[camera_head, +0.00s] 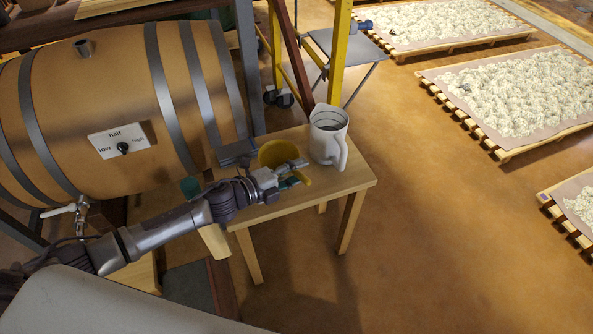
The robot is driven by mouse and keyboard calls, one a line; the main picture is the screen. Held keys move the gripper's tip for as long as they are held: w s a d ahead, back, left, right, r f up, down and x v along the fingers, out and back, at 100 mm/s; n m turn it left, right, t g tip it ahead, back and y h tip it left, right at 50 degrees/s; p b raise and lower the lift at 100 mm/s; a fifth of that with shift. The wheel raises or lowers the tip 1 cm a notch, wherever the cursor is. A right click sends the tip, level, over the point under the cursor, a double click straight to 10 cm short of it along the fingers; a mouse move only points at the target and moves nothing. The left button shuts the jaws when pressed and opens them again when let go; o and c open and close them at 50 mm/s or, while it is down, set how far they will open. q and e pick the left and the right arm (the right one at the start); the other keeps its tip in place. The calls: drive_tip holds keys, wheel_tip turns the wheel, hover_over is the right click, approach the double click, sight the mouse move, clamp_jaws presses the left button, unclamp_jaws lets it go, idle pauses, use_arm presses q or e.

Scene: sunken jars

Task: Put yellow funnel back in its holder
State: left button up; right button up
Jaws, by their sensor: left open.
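The yellow funnel (274,152) is on the small wooden table, beside the barrel's right end. My left gripper (300,173) reaches over the table from the left and is open. It is in front of the funnel and covers part of it; I cannot tell whether they touch. The funnel's lower part is hidden behind the gripper. I cannot make out a funnel holder for certain. My right gripper is not in view.
A white pitcher (327,138) stands on the wooden table (350,176), close to the right of my left gripper. A large barrel (95,95) with a tap (66,210) and a level dial fills the left. Pallets of pale material (510,90) lie on the floor at right. Open floor lies between.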

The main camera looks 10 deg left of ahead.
use_arm(q)
drive_tip(key=v, duration=0.8)
idle(0.6)
